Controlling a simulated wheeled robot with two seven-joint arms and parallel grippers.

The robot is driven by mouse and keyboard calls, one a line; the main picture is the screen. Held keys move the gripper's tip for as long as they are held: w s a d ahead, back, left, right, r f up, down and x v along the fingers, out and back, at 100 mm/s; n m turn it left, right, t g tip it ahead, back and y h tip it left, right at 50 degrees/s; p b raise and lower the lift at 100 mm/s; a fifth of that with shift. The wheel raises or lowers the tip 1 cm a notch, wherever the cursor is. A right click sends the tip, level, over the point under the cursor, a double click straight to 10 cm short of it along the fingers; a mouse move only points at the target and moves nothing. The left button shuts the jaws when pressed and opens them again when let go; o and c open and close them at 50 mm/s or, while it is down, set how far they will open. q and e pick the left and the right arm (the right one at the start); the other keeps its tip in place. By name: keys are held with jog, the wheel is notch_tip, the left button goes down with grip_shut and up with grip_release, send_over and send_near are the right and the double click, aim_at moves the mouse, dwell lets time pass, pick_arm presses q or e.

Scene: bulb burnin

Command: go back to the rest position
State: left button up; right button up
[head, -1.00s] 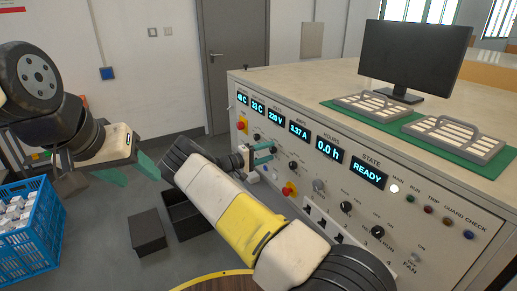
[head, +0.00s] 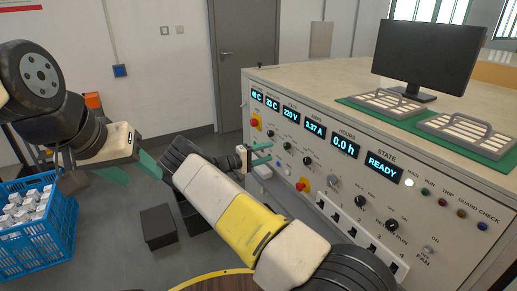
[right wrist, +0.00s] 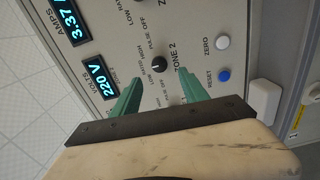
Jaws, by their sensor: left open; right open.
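My right gripper (head: 259,154) is open and empty in front of the control panel (head: 322,169) of a large beige cabinet. In the right wrist view its two green fingers (right wrist: 155,97) stand apart, with a black knob (right wrist: 159,64) labelled ZONE 2 on the panel beyond them. Whether the fingers touch the panel, I cannot tell. My left gripper (head: 132,170) is open and empty at the left of the head view, over the floor and away from the cabinet. Its fingers are partly hidden.
A blue crate (head: 38,240) of white boxes stands at the left. A dark box (head: 158,227) sits on the floor below my right arm. A monitor (head: 425,58) and two grey racks (head: 390,102) on green mats stand on the cabinet. A round wooden top (head: 222,281) is at the bottom edge.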

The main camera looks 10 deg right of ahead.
jog(key=s+d+r+m+g+y, duration=0.25)
jog(key=s+r+y, duration=0.2)
jog(key=s, duration=0.35)
jog(key=s+d+r+m+g+y, duration=0.2)
jog(key=s+d+r+g+y, duration=0.25)
jog(key=s, duration=0.25)
jog(key=s+a+r+t+y, duration=0.2)
jog(key=s+a+r+y, duration=0.1)
jog(key=s, duration=0.6)
jog(key=s+a+r+n+t+y, duration=0.1)
jog(key=s+a+r+t+y, duration=0.2)
jog(key=s+a+r, duration=0.2)
jog(key=s+a+r+n+t+y, duration=0.1)
jog(key=s+a+r+y, duration=0.3)
jog(key=s+r, duration=0.4)
jog(key=s+a+t, duration=0.1)
jog(key=s, duration=0.5)
jog(key=shift+r, duration=0.15)
jog(key=shift+s, duration=0.1)
